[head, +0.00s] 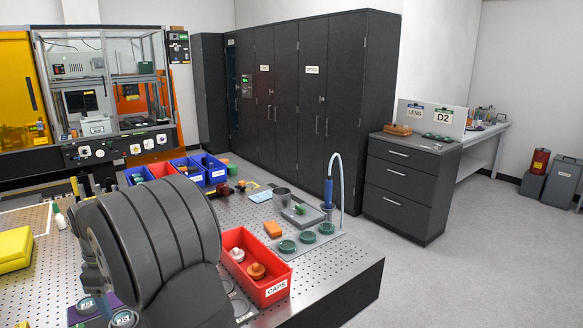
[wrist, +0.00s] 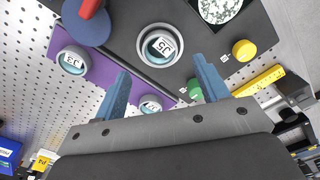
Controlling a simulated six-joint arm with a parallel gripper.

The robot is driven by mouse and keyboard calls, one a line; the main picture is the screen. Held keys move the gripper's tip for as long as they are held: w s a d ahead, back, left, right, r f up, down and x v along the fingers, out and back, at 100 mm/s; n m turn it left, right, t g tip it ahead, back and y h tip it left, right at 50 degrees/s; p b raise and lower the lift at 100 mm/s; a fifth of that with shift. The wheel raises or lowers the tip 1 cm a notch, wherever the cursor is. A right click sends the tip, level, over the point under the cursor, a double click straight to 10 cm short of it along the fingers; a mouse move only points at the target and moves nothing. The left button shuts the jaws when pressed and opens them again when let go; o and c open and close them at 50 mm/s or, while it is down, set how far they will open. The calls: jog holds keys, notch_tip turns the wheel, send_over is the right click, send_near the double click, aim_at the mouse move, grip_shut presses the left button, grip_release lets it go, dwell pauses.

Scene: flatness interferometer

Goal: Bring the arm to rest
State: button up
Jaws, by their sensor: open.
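My gripper (wrist: 165,82) is open in the wrist view, with its two blue fingers spread apart and nothing held between them. Beyond the fingers lies a grey ring-mounted part marked J5 (wrist: 161,46) on a black plate. A part marked J3 (wrist: 73,60) sits on a purple mat (wrist: 98,72). Another round labelled part (wrist: 151,103) shows low between the fingers, partly hidden by the gripper body. In the head view my grey arm fills the lower left and hides part of the bench; I cannot make out the gripper's fingertips there.
Near the gripper are a blue knob with a red lever (wrist: 88,25), a yellow knob (wrist: 244,50) and a yellow bar (wrist: 258,80). A red CAPS bin (head: 270,291) stands right of my arm. Blue bins (head: 216,172) stand farther back. The floor at right is clear.

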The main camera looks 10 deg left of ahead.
aim_at(122, 318)
notch_tip(122, 318, down, 7)
jog(key=shift+f, duration=0.1)
notch_tip(122, 318, up, 6)
jog(key=shift+f, duration=0.1)
jog(key=w+d+r, duration=0.5)
jog(key=d+r, duration=0.2)
jog(key=d, duration=0.4)
jog(key=w+a+f+n, duration=0.1)
jog(key=w+a+f, duration=0.1)
jog(key=w+a, duration=0.6)
jog(key=s+a+f, duration=0.1)
jog(key=a, duration=0.1)
jog(key=s+a+f, duration=0.1)
jog(key=a+f, duration=0.1)
jog(key=a, duration=0.1)
jog(key=a+f, duration=0.1)
jog(key=a, duration=0.1)
jog(key=shift+s+a+f, duration=0.15)
jog(key=shift+s+f, duration=0.05)
jog(key=shift+s, duration=0.2)
jog(key=w+d+r, duration=0.3)
jog(key=d+r, duration=0.2)
jog(key=d, duration=0.3)
jog(key=s+d+r, duration=0.1)
jog(key=s+d, duration=0.4)
jog(key=s, duration=0.2)
jog(key=shift+d+r+m, duration=0.15)
jog(key=shift+d+m, duration=0.25)
